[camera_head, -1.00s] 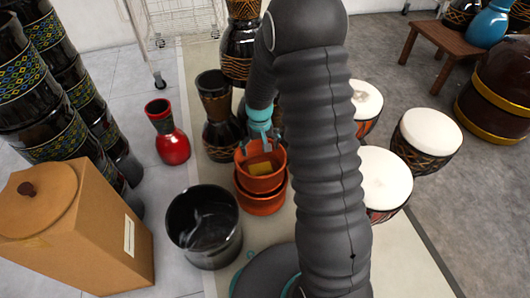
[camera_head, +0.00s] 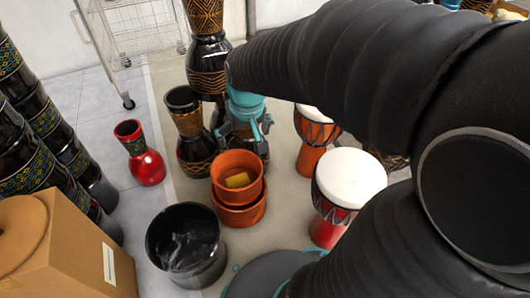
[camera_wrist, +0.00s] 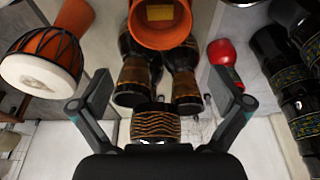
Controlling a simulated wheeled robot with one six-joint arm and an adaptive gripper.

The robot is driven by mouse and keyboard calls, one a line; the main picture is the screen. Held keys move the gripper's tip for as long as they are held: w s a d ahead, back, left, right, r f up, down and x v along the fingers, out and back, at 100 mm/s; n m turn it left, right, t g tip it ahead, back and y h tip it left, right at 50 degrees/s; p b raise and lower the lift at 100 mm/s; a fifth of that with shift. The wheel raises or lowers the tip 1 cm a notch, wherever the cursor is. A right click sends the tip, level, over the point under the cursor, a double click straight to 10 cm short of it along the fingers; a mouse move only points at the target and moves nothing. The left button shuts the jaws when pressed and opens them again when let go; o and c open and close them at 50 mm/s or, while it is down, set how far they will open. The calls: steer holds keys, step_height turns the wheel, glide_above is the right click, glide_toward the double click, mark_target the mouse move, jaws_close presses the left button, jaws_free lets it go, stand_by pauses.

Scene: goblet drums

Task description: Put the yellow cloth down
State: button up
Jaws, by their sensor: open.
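The yellow cloth (camera_head: 237,180) lies inside the upper of two stacked orange pots (camera_head: 222,192). It also shows in the wrist view (camera_wrist: 160,13), at the top edge inside the orange pot (camera_wrist: 160,38). My gripper (camera_head: 243,130) is just behind and above the pots in the head view, apart from the cloth. In the wrist view my gripper (camera_wrist: 160,107) has its two fingers spread wide with nothing held between them. Dark drums show beyond the fingers.
A black pot (camera_head: 186,245) stands in front of the orange pots. A red goblet drum (camera_head: 146,167) is at the left. White-topped drums (camera_head: 350,178) stand at the right. A brown box (camera_head: 65,255) and tall dark drums flank the left side.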

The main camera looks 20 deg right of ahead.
steer(key=s+r+t, duration=0.2)
steer(key=s+r, duration=0.4)
steer(key=s, duration=0.8)
steer(key=shift+r, duration=0.15)
step_height(320, 180, up, 7)
steer(key=p, duration=0.7)
steer(key=shift+c, duration=0.3)
